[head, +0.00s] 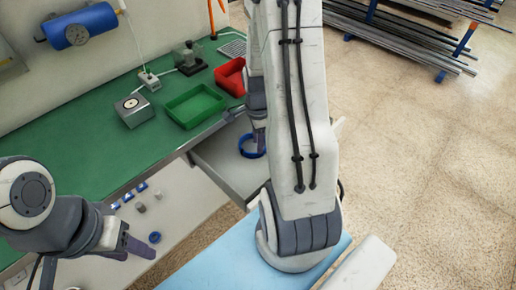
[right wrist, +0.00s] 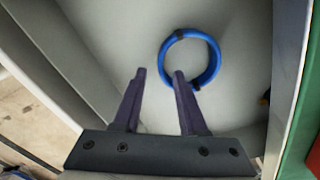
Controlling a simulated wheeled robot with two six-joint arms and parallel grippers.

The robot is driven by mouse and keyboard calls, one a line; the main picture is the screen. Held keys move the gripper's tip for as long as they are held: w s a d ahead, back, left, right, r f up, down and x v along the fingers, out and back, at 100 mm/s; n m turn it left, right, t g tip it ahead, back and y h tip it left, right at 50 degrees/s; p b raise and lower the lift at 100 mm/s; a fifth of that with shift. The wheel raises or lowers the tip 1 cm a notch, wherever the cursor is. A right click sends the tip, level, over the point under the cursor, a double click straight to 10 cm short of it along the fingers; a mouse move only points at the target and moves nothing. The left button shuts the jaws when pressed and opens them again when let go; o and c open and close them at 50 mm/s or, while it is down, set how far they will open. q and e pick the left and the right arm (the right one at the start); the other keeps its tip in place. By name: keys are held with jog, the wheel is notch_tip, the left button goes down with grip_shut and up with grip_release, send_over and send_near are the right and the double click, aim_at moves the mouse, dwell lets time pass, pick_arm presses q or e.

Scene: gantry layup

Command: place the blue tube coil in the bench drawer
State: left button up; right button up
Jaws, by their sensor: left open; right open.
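The blue tube coil (head: 252,156) is inside the pulled-out bench drawer (head: 213,158). In the right wrist view the coil (right wrist: 216,62) appears to lie on the drawer's pale floor (right wrist: 120,35), with dark bands on its ring. My right gripper (right wrist: 160,74) is open, pointing into the drawer. Its right finger overlaps the ring's lower left edge in that view; I cannot tell whether they touch. In the head view my right arm hides part of the drawer. My left gripper (head: 138,247) is open and empty at the lower left, away from the drawer.
The green bench (head: 70,153) holds a green bin (head: 194,105), a red bin (head: 231,77) and a grey box device (head: 134,110). Small blue and grey parts (head: 140,207) lie on a pale surface below. Metal bars (head: 410,37) lie at the back right. The floor at right is clear.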

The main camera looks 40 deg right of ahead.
notch_tip(320, 180, up, 7)
jog(key=a+r+n, duration=0.3)
jog(key=a+n, duration=0.4)
jog(key=a, duration=0.2)
jog(key=a+r+n, duration=0.3)
jog(key=a+n, duration=0.3)
jog(key=a, duration=0.3)
jog(key=s+a+r+n+y, duration=0.1)
jog(key=s+a+r+n, duration=0.2)
jog(key=s+a+n, duration=0.9)
jog(key=s+n, duration=0.2)
jog(key=n, duration=0.3)
jog(key=shift+r, duration=0.3)
jog(key=shift+p, duration=0.3)
